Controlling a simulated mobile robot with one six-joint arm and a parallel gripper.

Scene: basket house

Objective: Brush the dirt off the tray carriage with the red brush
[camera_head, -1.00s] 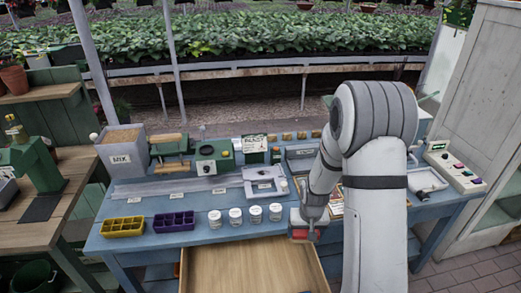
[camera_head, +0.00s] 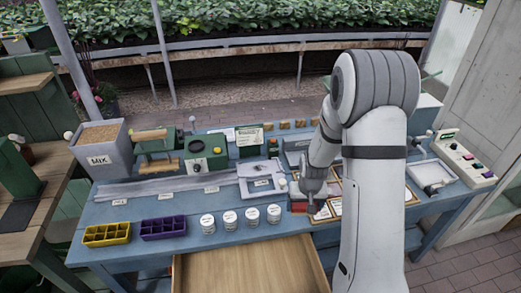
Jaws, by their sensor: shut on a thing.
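The tray carriage (camera_head: 248,190) looks like a pale grey plate at the right end of the long grey rails on the blue bench. A dark smudge that looks like dirt (camera_head: 258,168) is on its upper part. My gripper (camera_head: 312,199) is to the right of the carriage and apart from it, near the bench's front. It is shut on the red brush (camera_head: 299,207), of which a small red block shows at its lower left. My arm hides much of the gripper and the bench to its right. The brush's bristles cannot be made out.
Several white jars (camera_head: 230,220) stand in front of the carriage. An open wooden drawer (camera_head: 245,268) juts from the bench. Framed cards (camera_head: 325,213) lie right of the brush. A yellow tray (camera_head: 107,235) and a purple tray (camera_head: 163,228) sit at the left.

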